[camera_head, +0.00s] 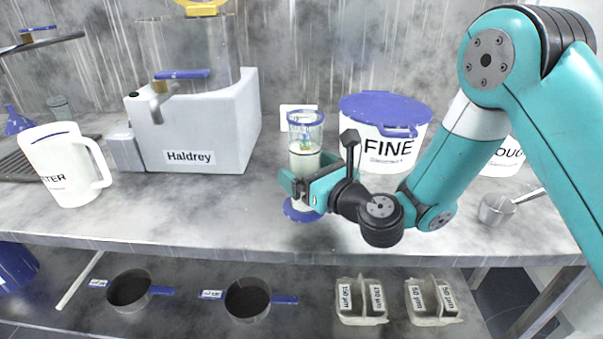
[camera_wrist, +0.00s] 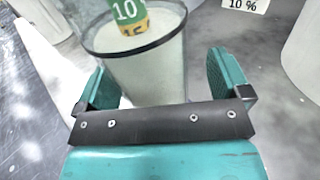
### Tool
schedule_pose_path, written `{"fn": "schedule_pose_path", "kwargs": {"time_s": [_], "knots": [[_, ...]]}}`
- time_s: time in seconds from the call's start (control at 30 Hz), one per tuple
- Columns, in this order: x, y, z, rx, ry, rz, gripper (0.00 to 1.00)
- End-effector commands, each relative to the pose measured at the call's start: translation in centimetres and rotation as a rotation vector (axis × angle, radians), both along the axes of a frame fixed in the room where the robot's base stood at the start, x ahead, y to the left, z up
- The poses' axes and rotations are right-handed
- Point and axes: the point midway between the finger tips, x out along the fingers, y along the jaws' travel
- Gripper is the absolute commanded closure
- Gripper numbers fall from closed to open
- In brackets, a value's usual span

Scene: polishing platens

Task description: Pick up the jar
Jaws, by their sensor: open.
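The jar (camera_head: 304,161) is a tall, upright clear cylinder with pale contents and a blue ring at its top, near the front of the bench. A blue disc (camera_head: 299,213) shows at its foot. My gripper (camera_head: 306,184) is open at the jar's lower part, with its teal fingers on either side. In the wrist view a pale vessel with a dark rim (camera_wrist: 150,78), apparently the jar, stands between the open fingers of my gripper (camera_wrist: 168,80). A green and yellow marked piece shows above its rim. I cannot tell whether either finger touches it.
A white tub marked FINE (camera_head: 390,150) stands close behind my gripper. A Haldrey machine (camera_head: 220,130) and a white pitcher (camera_head: 62,170) stand left. A small metal pan (camera_head: 495,210) sits right. The bench front left of the jar is clear.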

Motion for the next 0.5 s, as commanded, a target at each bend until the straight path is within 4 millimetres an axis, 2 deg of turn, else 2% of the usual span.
{"fn": "schedule_pose_path", "kwargs": {"time_s": [0.03, 0.07, 0.37, 0.4, 0.5], "knots": [[-0.1, 0.26, 0.0, 0.0, -0.001, 0.005, 0.05], [-0.13, 0.35, 0.0, 0.0, -0.001, 0.006, 0.1], [-0.14, 0.36, 0.02, 0.0, -0.001, 0.007, 0.79], [-0.1, 0.34, 0.17, 0.003, -0.004, 0.006, 0.83], [-0.08, 0.27, 0.17, 0.003, -0.003, 0.005, 0.83]]}}
